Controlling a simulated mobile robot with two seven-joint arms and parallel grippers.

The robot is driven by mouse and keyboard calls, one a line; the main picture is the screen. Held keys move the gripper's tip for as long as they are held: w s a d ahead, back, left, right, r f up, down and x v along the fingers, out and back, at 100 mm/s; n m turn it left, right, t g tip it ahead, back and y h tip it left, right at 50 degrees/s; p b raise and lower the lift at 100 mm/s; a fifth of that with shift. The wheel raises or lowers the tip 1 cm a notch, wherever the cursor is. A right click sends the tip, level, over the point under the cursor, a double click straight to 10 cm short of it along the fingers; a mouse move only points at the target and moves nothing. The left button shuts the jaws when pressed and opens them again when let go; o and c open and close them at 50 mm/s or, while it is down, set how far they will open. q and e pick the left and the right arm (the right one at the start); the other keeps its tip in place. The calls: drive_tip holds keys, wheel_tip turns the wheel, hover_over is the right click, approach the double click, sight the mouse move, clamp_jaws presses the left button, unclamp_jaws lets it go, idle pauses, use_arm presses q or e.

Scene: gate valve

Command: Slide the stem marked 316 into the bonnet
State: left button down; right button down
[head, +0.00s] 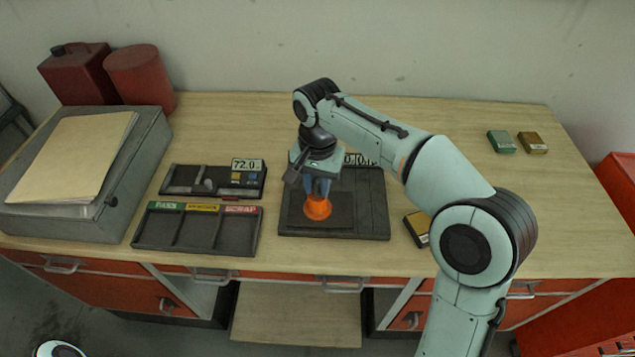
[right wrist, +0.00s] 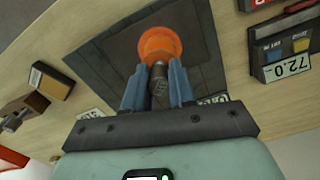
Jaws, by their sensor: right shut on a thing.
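The bonnet (head: 318,208) is an orange, flared piece on the dark mat in the middle of the bench; it also shows in the right wrist view (right wrist: 160,42). My right gripper (head: 318,186) is directly above it, pointing down. In the right wrist view my right gripper (right wrist: 158,88) has its blue fingers shut on a dark grey metal stem (right wrist: 158,90). The stem's far end overlaps the bonnet's dark opening; I cannot tell how deep it sits. No 316 mark is readable. My left gripper is not in view.
The dark mat (head: 370,205) lies under the bonnet. A sorting tray (head: 190,236) and a gauge case (head: 205,182) are to its left. A yellow-black box (head: 417,228) is close on the right. Two small boxes lie back right; the bench between is clear.

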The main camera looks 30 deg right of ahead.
drive_tip(key=c, duration=0.8)
unclamp_jaws()
drive_tip(key=shift+c, duration=0.2)
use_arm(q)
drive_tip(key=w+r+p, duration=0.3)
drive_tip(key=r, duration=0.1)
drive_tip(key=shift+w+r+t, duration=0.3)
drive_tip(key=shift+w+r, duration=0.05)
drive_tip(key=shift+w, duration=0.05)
use_arm(e)
wheel_tip(320, 180, up, 13)
drive_tip(key=shift+r, duration=0.2)
